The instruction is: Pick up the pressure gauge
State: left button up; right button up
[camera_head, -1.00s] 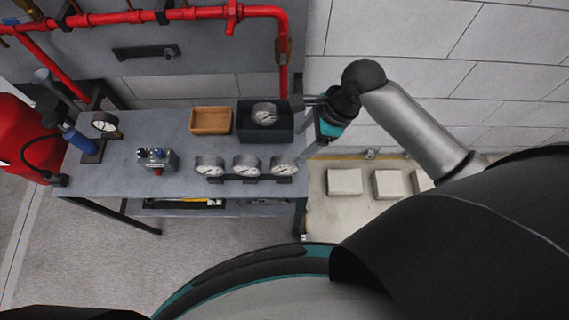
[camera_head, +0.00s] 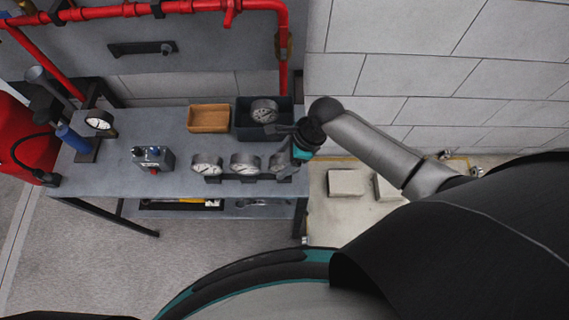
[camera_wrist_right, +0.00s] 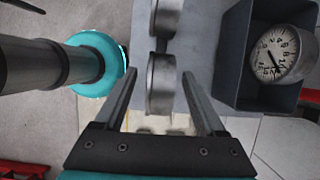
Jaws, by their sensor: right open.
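Three round pressure gauges stand in a row along the front of the grey bench: a left one (camera_head: 206,164), a middle one (camera_head: 244,164) and a right one (camera_head: 281,162). Another gauge (camera_head: 264,111) lies face up in a dark bin (camera_head: 243,133); it also shows in the wrist view (camera_wrist_right: 276,54). My right gripper (camera_head: 284,140) is over the bench's right end, close to the right gauge and the bin. In the wrist view its open fingers (camera_wrist_right: 160,75) lie either side of a gauge seen edge-on (camera_wrist_right: 161,88); contact cannot be told. My left gripper is out of view.
A tan tray (camera_head: 208,118) sits left of the bin. A small grey device (camera_head: 153,158) and a gauge on a stand (camera_head: 99,120) are on the bench's left part. Red pipes (camera_head: 200,10) run along the wall behind. Bench space between device and tray is clear.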

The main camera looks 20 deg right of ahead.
jog(key=shift+x, duration=1.2)
grip_shut()
